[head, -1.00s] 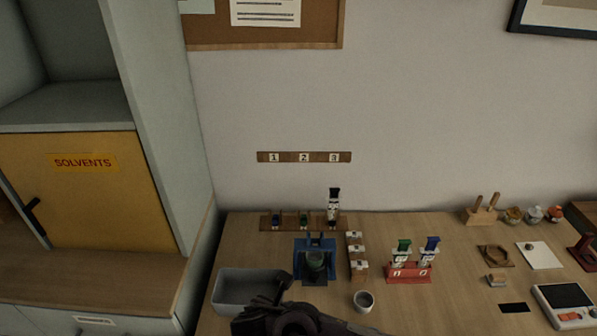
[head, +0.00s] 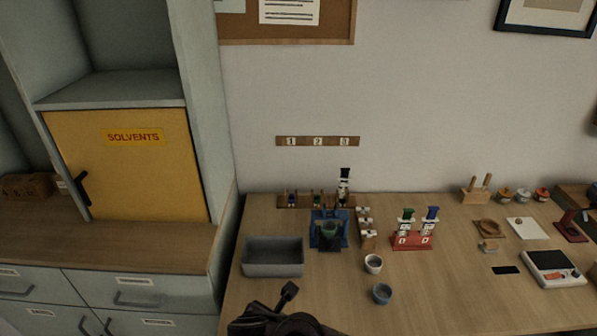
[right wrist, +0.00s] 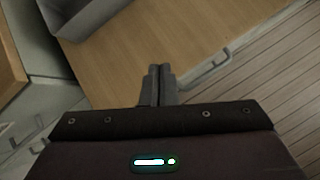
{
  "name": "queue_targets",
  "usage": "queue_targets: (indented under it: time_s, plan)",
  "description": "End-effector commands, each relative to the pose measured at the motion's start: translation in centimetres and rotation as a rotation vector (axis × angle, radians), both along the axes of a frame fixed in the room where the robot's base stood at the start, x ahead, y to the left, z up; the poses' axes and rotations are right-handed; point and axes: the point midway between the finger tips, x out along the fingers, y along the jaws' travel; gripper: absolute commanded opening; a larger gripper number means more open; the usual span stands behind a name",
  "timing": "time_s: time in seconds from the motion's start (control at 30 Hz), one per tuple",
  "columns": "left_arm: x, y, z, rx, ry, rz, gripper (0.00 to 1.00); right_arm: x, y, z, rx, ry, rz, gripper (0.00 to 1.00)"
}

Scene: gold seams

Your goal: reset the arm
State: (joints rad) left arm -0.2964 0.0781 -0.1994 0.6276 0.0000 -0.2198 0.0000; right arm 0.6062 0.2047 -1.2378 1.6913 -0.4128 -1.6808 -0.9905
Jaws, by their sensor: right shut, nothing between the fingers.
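My right gripper (head: 289,289) shows at the bottom of the head view, in front of the grey tray and apart from it. In the right wrist view its two fingers (right wrist: 160,70) are pressed together with nothing between them. Behind the fingertips are the wooden bench top (right wrist: 120,55) and a drawer handle (right wrist: 205,72). The rest of the right arm is mostly cut off by the lower edge of the head view. My left gripper is in neither view.
The grey tray (head: 273,270) lies nearest the gripper. A blue stand (head: 329,243), a white cup (head: 373,263), a blue-grey cup (head: 382,294) and a red rack (head: 412,241) stand to the right. A solvents cabinet (head: 140,175) stands left.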

Motion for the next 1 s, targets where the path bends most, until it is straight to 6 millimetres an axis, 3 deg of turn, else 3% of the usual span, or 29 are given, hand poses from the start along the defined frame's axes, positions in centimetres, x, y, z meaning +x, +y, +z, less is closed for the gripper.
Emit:
queue_targets:
  time_s: [0.27, 0.47, 0.57, 0.7, 1.0]
  plan:
    - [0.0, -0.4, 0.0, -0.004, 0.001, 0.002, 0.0, -2.9, 1.1, 0.8, 0.295, 0.075, -0.224, 0.0]
    - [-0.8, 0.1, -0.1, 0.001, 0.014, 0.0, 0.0, -4.9, 0.1, 2.0, 0.59, 0.149, -0.542, 0.0]
    - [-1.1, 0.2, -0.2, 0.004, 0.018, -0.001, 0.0, -5.9, -2.1, 2.6, 0.776, 0.187, -0.813, 0.0]
    - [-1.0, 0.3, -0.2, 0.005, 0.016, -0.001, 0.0, -7.2, -7.3, 3.0, 0.988, 0.192, -1.235, 0.0]
    - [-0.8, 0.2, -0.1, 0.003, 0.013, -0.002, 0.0, -9.9, -16.0, 2.8, 1.16, 0.091, -1.77, 0.0]
